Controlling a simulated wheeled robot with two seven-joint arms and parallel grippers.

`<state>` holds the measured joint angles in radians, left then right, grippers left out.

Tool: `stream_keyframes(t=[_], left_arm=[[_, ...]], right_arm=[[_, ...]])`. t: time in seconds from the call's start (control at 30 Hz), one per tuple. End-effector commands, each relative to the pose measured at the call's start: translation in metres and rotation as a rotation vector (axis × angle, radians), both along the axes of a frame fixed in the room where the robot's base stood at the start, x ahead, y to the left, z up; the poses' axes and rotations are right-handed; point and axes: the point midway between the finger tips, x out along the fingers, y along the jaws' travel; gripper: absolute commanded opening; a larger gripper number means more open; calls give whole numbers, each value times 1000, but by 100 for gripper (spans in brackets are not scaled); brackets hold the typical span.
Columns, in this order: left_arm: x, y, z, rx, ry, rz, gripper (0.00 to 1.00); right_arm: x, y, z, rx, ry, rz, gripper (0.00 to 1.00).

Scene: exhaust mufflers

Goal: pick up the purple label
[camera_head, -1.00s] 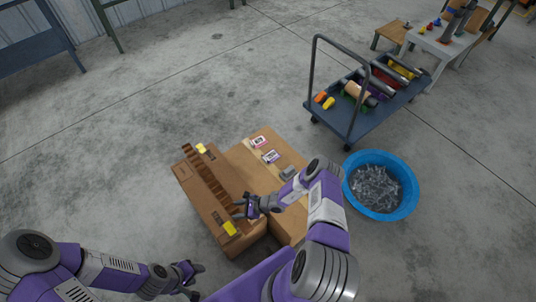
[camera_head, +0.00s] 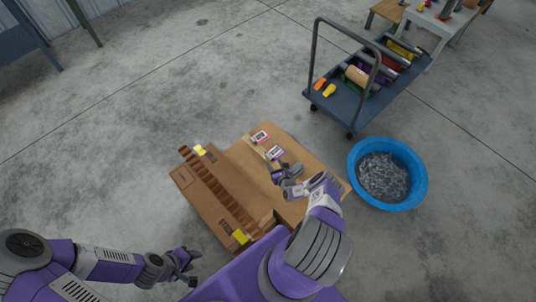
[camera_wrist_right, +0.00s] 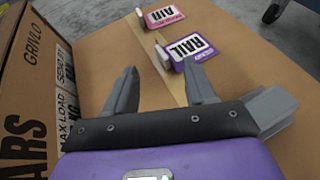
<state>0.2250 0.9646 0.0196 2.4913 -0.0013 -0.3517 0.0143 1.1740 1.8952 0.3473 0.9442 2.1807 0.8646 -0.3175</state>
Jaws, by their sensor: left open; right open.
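The purple label (camera_head: 275,153), printed RAIL, lies on the brown cardboard surface, beside the pink label (camera_head: 260,137). In the right wrist view the purple label (camera_wrist_right: 191,50) is just beyond the fingertips, slightly right of the gap between them, with a small white piece at its left edge. The pink label (camera_wrist_right: 164,16), printed AIR, lies farther off. My right gripper (camera_head: 280,168) is open and empty, pointing at the purple label and apart from it. In the wrist view its fingers (camera_wrist_right: 160,68) are spread. My left gripper (camera_head: 190,262) is open and empty at lower left, away from the boxes.
A long cardboard box with a slotted divider (camera_head: 215,185) stands left of the labels. A blue tub (camera_head: 420,180) of grey pieces sits on the floor at right. A blue cart (camera_head: 345,107) with mufflers stands behind.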

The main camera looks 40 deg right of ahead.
Motion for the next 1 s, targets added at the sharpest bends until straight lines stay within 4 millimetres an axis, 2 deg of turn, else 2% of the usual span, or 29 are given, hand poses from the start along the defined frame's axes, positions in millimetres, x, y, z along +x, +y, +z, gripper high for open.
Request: stream_keyframes(t=[0.03,0.23,0.47,0.8,1.0], left_arm=[[0,0,-9,0,-1,0,43],[0,0,-20,0,-1,0,43],[0,0,-32,0,-1,0,43],[0,0,-65,0,-1,0,43],[0,0,-69,0,-1,0,43]], right_arm=[[0,0,-9,0,0,0,55],[8,-2,-17,0,-1,2,55],[26,-7,-24,-1,-1,4,55],[60,-20,-39,-2,-1,4,55],[68,-22,-39,0,0,3,55]])
